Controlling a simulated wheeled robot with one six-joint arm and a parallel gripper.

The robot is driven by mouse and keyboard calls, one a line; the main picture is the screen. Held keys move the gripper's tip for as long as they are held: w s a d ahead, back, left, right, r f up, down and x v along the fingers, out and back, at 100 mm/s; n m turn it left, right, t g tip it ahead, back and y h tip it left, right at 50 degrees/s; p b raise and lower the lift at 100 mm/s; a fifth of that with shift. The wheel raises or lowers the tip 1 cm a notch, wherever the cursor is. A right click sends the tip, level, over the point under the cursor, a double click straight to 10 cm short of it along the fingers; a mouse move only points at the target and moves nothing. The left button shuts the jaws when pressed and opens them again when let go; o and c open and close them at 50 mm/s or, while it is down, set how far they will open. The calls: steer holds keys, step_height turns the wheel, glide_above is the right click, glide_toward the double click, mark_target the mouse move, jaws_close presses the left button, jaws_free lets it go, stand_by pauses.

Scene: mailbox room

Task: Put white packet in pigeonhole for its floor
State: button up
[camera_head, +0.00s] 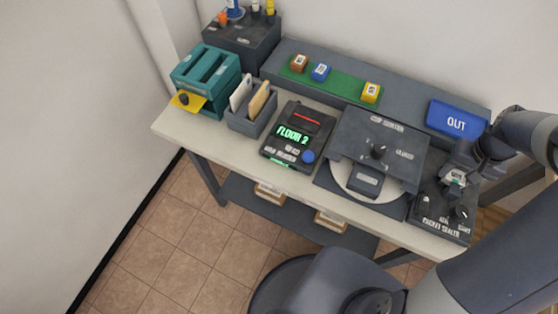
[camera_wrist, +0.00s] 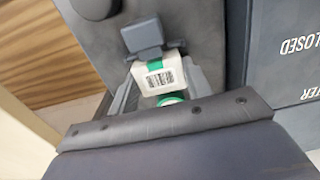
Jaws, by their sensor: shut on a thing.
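The white packet (camera_wrist: 160,78) carries a barcode label and a green band. In the wrist view it sits between the grey fingers of my gripper (camera_wrist: 158,92), which is shut on it. In the head view my gripper (camera_head: 456,170) reaches in from the right, and the packet (camera_head: 454,178) shows under it, over the dark packet sealer (camera_head: 438,212). I cannot tell whether the packet touches the sealer. A black device (camera_head: 297,135) shows "FLOOR 2" in green letters.
Brown (camera_head: 299,64), blue (camera_head: 320,72) and yellow (camera_head: 371,92) packets stand on a green strip. A blue OUT tray (camera_head: 457,119) is at the back right. A machine (camera_head: 380,150) marked CLOSED stands left of the sealer. A teal machine (camera_head: 205,78) and a card holder (camera_head: 250,112) stand left.

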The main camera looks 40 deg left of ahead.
steer(key=shift+r+p, duration=1.65)
steer(key=shift+r, duration=0.65)
